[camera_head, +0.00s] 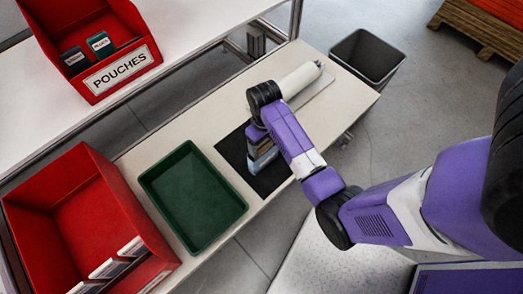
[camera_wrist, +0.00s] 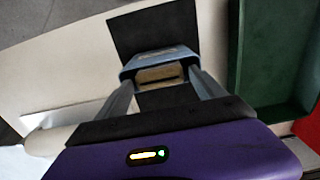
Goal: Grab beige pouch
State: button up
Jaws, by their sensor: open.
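A small beige thing, likely the beige pouch (camera_wrist: 160,75), shows between my fingertips in the wrist view. A blue-grey piece (camera_wrist: 158,55) lies right beyond it. I cannot tell whether the two are joined or stacked. My gripper (camera_wrist: 162,82) is open, one finger on each side of the beige thing. Whether the fingers touch it is unclear. In the head view my gripper (camera_head: 260,152) points down over the black mat (camera_head: 273,177) on the bench. There the beige thing is mostly hidden by the gripper and cannot be picked out surely.
A green tray (camera_head: 237,207) stands left of the mat. An open red bin (camera_head: 97,167) is further left. A red bin labelled POUCHES (camera_head: 140,62) holds dark pouches (camera_head: 101,44) on the rear shelf. A pale roll (camera_head: 300,80) lies behind my gripper. A grey waste bin (camera_head: 355,78) stands beyond.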

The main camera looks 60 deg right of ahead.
notch_tip(320, 180, down, 7)
jog(key=shift+r, duration=0.2)
jog(key=c, duration=1.2)
